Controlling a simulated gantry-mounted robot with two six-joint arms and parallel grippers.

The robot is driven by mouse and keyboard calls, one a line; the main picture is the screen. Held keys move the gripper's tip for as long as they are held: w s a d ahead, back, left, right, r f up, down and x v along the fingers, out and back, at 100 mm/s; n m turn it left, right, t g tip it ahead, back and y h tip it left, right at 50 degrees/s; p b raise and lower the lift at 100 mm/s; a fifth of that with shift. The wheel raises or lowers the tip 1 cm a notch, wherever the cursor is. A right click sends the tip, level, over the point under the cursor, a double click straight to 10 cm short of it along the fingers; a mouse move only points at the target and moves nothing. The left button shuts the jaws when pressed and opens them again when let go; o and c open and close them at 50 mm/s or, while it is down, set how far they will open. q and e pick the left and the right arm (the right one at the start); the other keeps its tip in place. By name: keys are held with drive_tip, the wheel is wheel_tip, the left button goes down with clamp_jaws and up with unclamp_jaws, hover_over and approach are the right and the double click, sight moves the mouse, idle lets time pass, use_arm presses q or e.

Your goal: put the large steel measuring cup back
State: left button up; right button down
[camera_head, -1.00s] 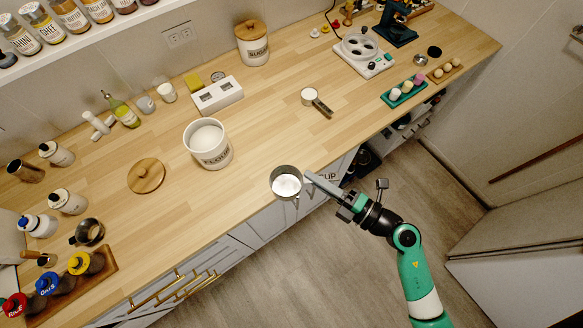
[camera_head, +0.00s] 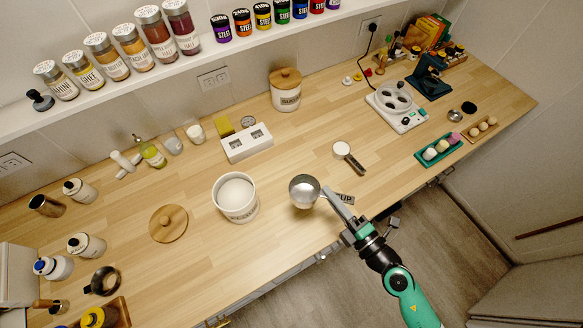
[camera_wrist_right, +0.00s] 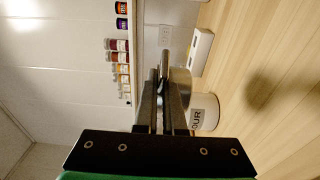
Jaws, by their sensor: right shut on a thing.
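My right gripper (camera_head: 328,193) is shut on the large steel measuring cup (camera_head: 303,191), holding it at the handle side above the front part of the counter. The round bowl lies left of the fingertips and looks grey inside with a pale patch; I cannot tell whether anything is in it. A dark strip lettered "UP" (camera_head: 345,199) shows by the fingers, seemingly the cup's handle. In the right wrist view the cup (camera_wrist_right: 180,88) is partly hidden behind the fingers (camera_wrist_right: 162,85). My left gripper is not in view.
A white flour canister (camera_head: 236,211) stands open left of the cup, its wooden lid (camera_head: 169,225) beside it. A smaller measuring cup (camera_head: 342,150) with white contents lies behind right. A scale-like white appliance (camera_head: 397,107) and egg tray (camera_head: 438,150) stand right. Bare counter (camera_head: 290,150) lies behind the cup.

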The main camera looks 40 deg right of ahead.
drive_tip(key=w+d+f+b, duration=0.2)
drive_tip(key=w+f+b, duration=0.1)
drive_tip(key=w+d+f+b, duration=0.2)
drive_tip(key=w+f+b, duration=0.1)
drive_tip(key=w, duration=0.1)
drive_tip(key=w+d+f+b, duration=0.2)
drive_tip(key=w+f+b, duration=0.1)
drive_tip(key=shift+w+d+f, duration=0.1)
drive_tip(key=shift+w+d, duration=0.25)
drive_tip(key=shift+w, duration=0.05)
drive_tip(key=shift+w+d, duration=0.1)
drive_tip(key=shift+w, duration=0.05)
drive_tip(key=f+b, duration=0.3)
drive_tip(key=shift+w+d+f+b, duration=0.2)
drive_tip(key=shift+w+f+b, duration=0.15)
drive_tip(key=shift+f, duration=0.25)
drive_tip(key=shift+r, duration=0.2)
drive_tip(key=shift+f, duration=0.2)
drive_tip(key=c, duration=1)
unclamp_jaws()
